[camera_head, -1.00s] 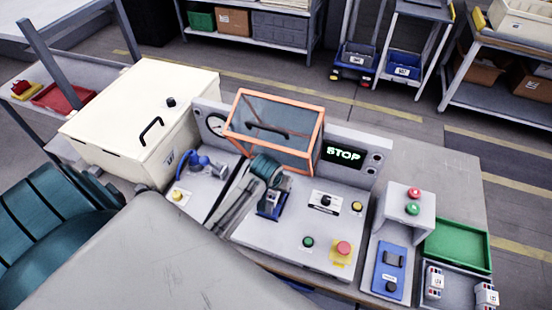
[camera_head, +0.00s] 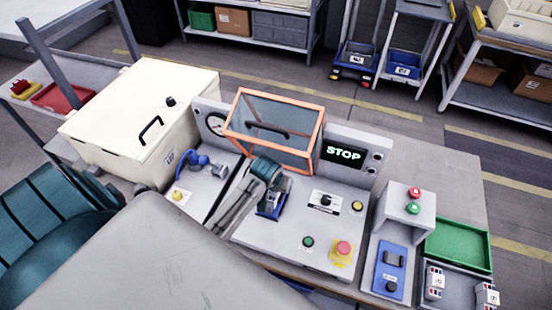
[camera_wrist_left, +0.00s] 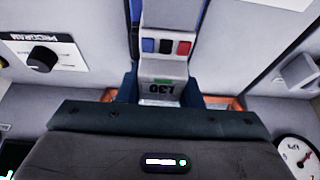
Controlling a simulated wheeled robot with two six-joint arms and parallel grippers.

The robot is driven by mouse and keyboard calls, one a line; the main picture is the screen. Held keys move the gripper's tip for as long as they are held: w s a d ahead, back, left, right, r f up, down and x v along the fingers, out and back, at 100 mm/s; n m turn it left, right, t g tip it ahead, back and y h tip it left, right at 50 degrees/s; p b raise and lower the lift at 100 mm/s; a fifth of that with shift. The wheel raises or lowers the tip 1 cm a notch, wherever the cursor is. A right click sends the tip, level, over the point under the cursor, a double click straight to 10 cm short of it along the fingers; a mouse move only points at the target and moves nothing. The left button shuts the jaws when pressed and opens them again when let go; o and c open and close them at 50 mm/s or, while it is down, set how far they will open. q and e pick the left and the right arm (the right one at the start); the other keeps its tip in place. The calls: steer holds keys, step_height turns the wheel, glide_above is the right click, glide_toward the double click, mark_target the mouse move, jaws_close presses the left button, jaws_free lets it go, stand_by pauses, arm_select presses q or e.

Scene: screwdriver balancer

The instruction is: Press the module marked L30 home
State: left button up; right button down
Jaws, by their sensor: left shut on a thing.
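My left gripper (camera_head: 266,170) is over the middle of the grey test bench, in front of the orange-framed clear cover. In the left wrist view the gripper (camera_wrist_left: 160,88) is shut on the grey module marked L30 (camera_wrist_left: 162,68), with a dark finger on each side. The module shows blue, red and black squares and a small green mark. In the head view a blue holder (camera_head: 266,212) shows just below the gripper. The gripper hides most of the module there, and I cannot tell how deep it sits. My right gripper is not in view.
The orange-framed cover (camera_head: 272,132) stands behind the gripper, beside a display (camera_head: 343,154) reading STOP. A red button (camera_head: 343,248) and a black knob (camera_head: 326,200) lie to the right. A blue clamp (camera_head: 200,163) is on the left. A green tray (camera_head: 457,244) is at far right.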

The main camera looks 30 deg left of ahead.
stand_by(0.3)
arm_select(q)
steer(key=o, duration=1.1)
steer(key=shift+f, duration=0.1)
steer(key=shift+o, duration=0.3)
steer(key=b+v, duration=0.2)
steer(key=v, duration=0.8)
steer(key=shift+s+r+b, duration=0.25)
steer(key=shift+r+b, duration=0.05)
steer(key=shift+r, duration=0.1)
